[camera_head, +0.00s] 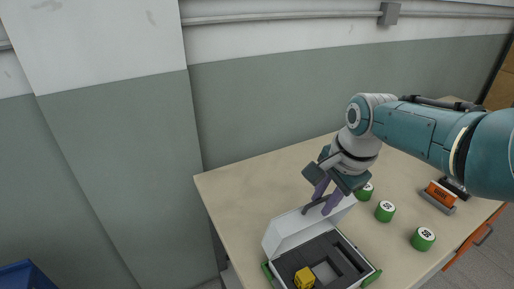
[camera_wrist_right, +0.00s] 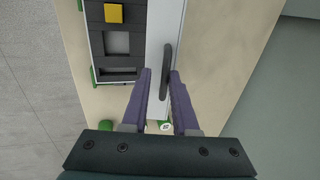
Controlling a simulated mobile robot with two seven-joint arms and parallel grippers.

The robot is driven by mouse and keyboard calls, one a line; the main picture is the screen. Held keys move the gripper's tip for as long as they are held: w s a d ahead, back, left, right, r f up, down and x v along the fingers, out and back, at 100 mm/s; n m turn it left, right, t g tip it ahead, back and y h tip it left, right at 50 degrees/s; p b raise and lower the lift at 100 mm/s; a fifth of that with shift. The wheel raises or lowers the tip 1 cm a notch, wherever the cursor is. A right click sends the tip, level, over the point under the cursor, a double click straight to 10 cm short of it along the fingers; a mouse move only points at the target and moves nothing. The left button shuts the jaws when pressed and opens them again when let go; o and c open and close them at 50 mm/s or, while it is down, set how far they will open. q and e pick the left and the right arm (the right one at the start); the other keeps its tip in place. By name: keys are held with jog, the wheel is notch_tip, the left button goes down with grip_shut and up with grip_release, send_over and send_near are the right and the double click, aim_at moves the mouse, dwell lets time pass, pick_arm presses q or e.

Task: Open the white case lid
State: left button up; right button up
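The white case (camera_head: 337,262) sits on the table with its white lid (camera_head: 297,228) raised along the far side, so the dark foam inside shows. The case also shows at the upper left of the right wrist view (camera_wrist_right: 97,50), beside the white lid (camera_wrist_right: 157,30). A dark handle (camera_wrist_right: 167,68) is on the lid. My right gripper (camera_head: 320,205) is at the lid's upper edge. Its purple fingers (camera_wrist_right: 161,78) are apart, with the handle between their tips. I cannot tell if they touch it. My left gripper is in neither view.
A yellow block (camera_head: 304,278) sits in the case's foam. Green cans (camera_head: 384,211) stand to the right, and an orange box (camera_head: 441,193) lies beyond them. The wall (camera_head: 260,120) rises behind the table. The table's left part (camera_head: 235,195) is clear.

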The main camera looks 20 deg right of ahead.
jog(key=shift+o, duration=0.9)
jog(key=shift+r, duration=0.25)
jog(key=p+v, duration=0.5)
jog(key=v, duration=0.4)
jog(key=shift+r+p, duration=0.25)
jog(key=shift+p, duration=0.05)
jog(key=shift+s, duration=0.1)
